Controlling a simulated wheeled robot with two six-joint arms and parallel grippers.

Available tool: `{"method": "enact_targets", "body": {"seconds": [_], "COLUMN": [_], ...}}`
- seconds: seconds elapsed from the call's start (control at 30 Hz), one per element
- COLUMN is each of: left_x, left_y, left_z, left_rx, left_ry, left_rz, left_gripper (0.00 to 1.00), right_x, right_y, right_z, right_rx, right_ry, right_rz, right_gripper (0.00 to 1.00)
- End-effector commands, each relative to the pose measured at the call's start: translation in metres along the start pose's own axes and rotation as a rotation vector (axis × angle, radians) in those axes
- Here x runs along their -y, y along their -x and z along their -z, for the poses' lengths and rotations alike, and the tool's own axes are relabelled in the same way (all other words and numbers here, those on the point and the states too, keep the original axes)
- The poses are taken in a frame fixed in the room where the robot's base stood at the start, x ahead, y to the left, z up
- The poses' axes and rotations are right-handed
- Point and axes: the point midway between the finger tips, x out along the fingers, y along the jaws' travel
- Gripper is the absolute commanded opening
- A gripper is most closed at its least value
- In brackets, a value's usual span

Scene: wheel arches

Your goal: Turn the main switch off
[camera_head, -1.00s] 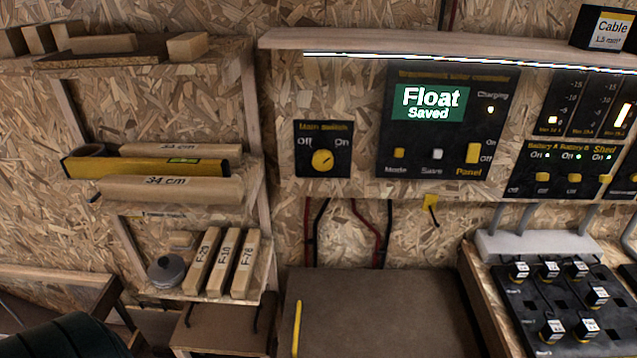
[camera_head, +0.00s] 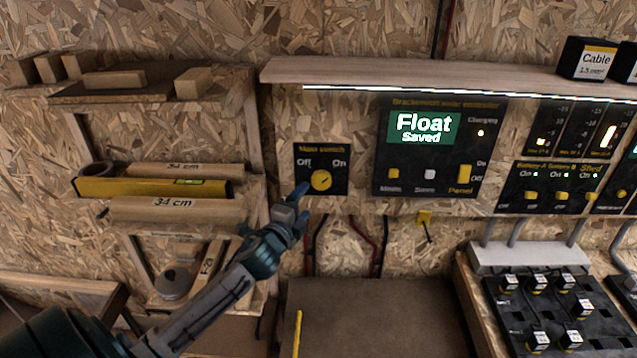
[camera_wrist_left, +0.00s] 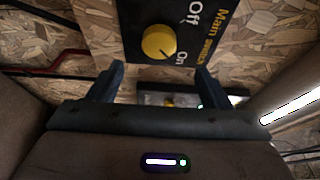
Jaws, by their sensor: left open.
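The main switch is a black panel (camera_head: 335,160) on the chipboard wall with a round yellow knob (camera_head: 320,181) marked Off at left and On at right. The knob's dark pointer mark points up and right, toward On. My left gripper (camera_head: 292,200) is just below and left of the knob in the head view. In the left wrist view, the left gripper (camera_wrist_left: 160,82) is open and empty, and the yellow knob (camera_wrist_left: 158,42) lies beyond its fingertips, roughly between them in line. The fingers do not appear to touch it. My right gripper is not in view.
The solar controller (camera_head: 432,150) with its green Float screen is right of the switch. A lit wooden shelf (camera_head: 400,76) juts out above. A brown cabinet top (camera_head: 390,310) is below.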

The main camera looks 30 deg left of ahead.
Motion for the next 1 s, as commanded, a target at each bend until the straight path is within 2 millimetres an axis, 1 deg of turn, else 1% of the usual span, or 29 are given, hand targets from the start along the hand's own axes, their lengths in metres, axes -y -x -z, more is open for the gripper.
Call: {"method": "enact_targets", "body": {"seconds": [0.03,0.1,0.3,0.4,0.5,0.7,0.93,1.0], "left_x": [0.005,0.005,0.004,0.002,0.001,0.000,-0.001,-0.001], "left_y": [-0.011,-0.026,-0.065,-0.078,-0.088,-0.096,-0.096,-0.096], "left_z": [0.000,0.000,0.000,0.000,0.000,0.000,0.000,0.000], "left_rx": [0.003,0.003,0.003,0.003,0.002,0.001,0.001,0.001], "left_ry": [0.007,0.007,0.009,0.006,0.006,0.006,0.005,0.005], "left_rz": [0.001,0.000,-0.002,-0.002,-0.002,-0.003,-0.002,-0.003], "left_gripper": [0.72,0.72,0.72,0.72,0.72,0.72,0.72,0.58], "right_x": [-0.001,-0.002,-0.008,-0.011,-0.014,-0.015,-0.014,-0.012], "right_y": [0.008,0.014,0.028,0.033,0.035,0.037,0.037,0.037], "right_z": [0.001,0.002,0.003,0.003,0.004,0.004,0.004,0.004], "right_rx": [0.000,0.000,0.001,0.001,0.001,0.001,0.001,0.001], "right_ry": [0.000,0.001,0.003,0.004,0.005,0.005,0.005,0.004], "right_rz": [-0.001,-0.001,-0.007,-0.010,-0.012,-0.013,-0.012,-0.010], "right_gripper": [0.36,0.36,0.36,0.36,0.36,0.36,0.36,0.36]}}
